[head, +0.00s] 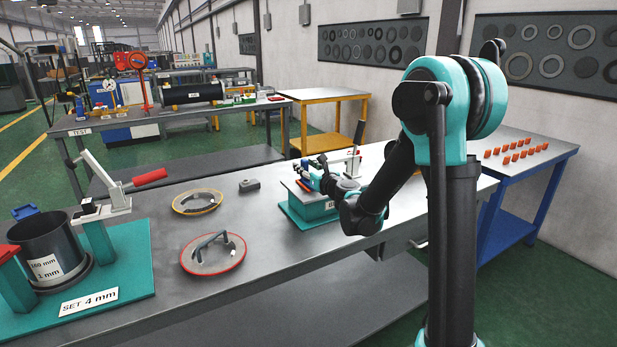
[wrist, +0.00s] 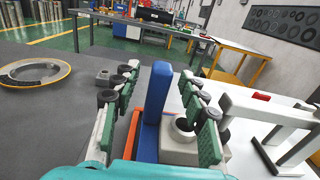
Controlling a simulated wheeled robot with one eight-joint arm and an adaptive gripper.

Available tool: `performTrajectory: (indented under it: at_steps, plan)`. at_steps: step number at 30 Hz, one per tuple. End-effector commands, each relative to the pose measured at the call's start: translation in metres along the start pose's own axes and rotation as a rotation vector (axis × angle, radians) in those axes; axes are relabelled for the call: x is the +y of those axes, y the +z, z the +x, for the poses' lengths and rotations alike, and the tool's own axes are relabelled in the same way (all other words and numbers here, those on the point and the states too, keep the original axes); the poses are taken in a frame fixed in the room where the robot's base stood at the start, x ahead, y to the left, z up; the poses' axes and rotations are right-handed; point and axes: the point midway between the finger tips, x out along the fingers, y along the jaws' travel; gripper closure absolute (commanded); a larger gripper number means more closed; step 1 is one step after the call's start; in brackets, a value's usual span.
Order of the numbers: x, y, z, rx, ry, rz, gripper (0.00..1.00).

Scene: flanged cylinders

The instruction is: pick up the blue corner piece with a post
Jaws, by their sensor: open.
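A blue piece with a tall upright part (wrist: 155,110) stands between the fingers of my gripper (wrist: 161,80) in the wrist view.
A grey block with a round hole (wrist: 180,143) stands right beside the blue piece, and an orange strip shows to its left. Two ring-shaped discs (head: 213,253) and a small grey block (head: 249,185) lie on the bench.

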Motion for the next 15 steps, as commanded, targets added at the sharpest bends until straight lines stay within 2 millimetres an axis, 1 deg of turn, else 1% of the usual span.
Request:
performTrajectory:
  at_steps: [1,6,9,14,15]
  plan:
    - [0.001,0.002,0.009,0.000,0.002,0.000,0.57]
    - [0.001,0.003,0.032,0.000,0.001,0.000,0.57]
    - [0.001,0.003,0.036,0.000,0.000,0.000,0.57]
    - [0.001,0.003,0.035,0.000,0.000,0.000,0.57]
    - [0.001,0.003,0.035,0.000,0.000,0.000,0.62]
